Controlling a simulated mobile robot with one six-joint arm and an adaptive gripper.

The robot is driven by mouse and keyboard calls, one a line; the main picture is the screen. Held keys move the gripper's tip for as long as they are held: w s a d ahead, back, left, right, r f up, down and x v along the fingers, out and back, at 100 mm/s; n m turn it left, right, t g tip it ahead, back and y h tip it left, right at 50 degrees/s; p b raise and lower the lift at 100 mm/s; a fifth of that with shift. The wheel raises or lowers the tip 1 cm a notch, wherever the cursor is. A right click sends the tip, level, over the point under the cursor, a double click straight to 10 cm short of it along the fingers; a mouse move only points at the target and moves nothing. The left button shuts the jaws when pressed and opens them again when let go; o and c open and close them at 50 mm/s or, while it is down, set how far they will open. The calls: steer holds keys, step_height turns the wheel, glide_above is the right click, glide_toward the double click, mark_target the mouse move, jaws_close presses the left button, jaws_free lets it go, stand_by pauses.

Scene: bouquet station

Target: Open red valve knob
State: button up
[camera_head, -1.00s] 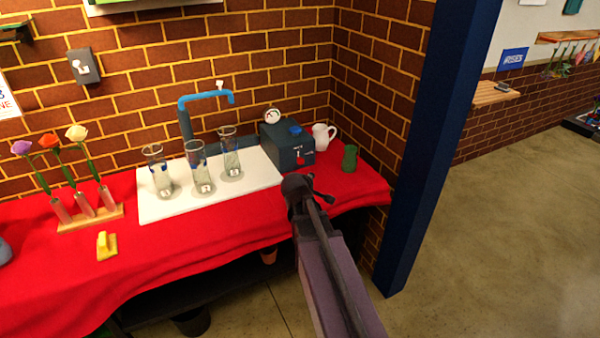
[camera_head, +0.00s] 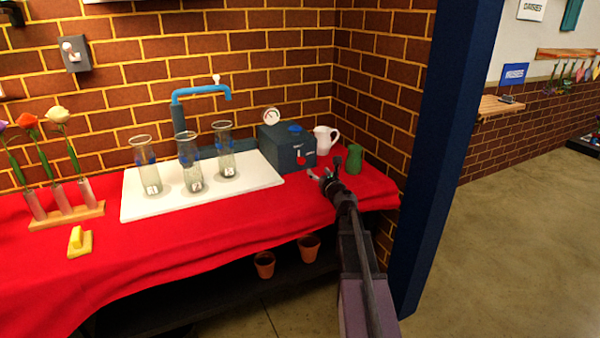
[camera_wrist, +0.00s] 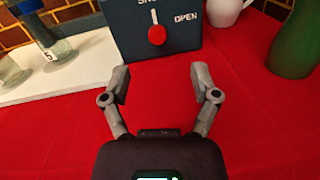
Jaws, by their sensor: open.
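The red valve knob (camera_wrist: 157,35) is on the front of a dark blue-grey box (camera_head: 286,147), below a white pointer mark and left of the word "OPEN". In the head view the knob (camera_head: 301,160) is small, on the box's right front. My gripper (camera_wrist: 162,82) is open and empty, its two fingers spread over the red cloth in front of the box. The knob lies beyond the fingertips, roughly between them in the wrist view, with a gap. In the head view my gripper (camera_head: 324,177) is just in front of the box, to its lower right.
Glass vases (camera_head: 225,150) stand on a white board (camera_head: 255,180) left of the box. A white jug (camera_head: 323,140) and green container (camera_head: 355,158) stand to its right. A blue faucet (camera_head: 200,90) and gauge (camera_head: 272,116) are behind. The cloth before the box is clear.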

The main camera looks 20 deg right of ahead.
mark_target(302, 161)
steer(key=shift+f+n+y+b, duration=0.35)
steer(key=shift+f+n+y, duration=0.25)
steer(key=shift+f+n, duration=0.5)
steer(key=shift+r, duration=0.2)
steer(key=shift+w, duration=0.1)
steer(key=shift+w+a, duration=0.2)
steer(key=shift+w, duration=6.6)
